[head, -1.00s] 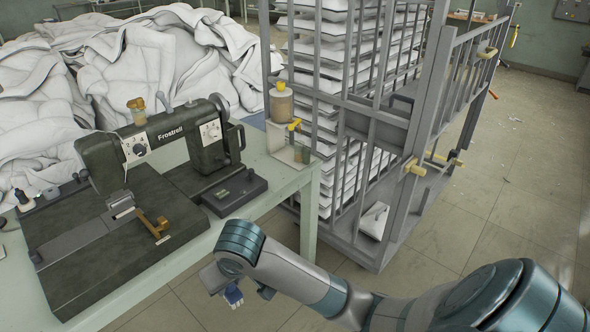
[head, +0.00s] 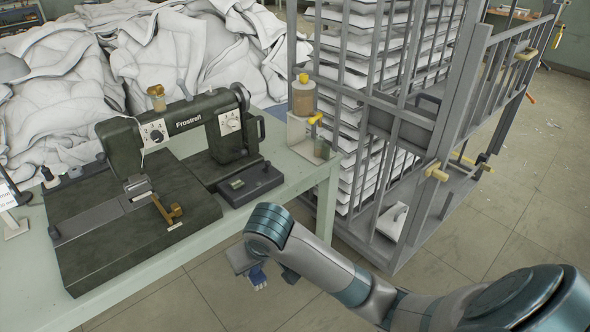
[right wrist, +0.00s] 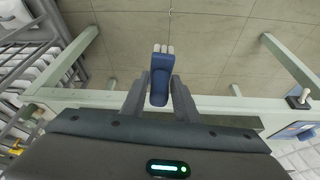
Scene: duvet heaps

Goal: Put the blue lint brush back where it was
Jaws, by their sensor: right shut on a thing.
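My right gripper (head: 266,274) is low in front of the table's front edge, over the floor. It is shut on the blue lint brush (head: 258,277), of which only a small blue part shows below the gripper in the head view. In the right wrist view my right gripper (right wrist: 158,88) has its two fingers on either side of the blue brush (right wrist: 159,84). The brush's pale, pronged-looking end points away from the gripper, with floor behind it. My left gripper is not in view.
A pale green table (head: 205,243) carries a dark sewing machine (head: 180,130) and a black pedal-like box (head: 250,184). A grey barred cart (head: 430,140) with stacked white sheets stands to the right. White duvet heaps (head: 200,50) lie behind.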

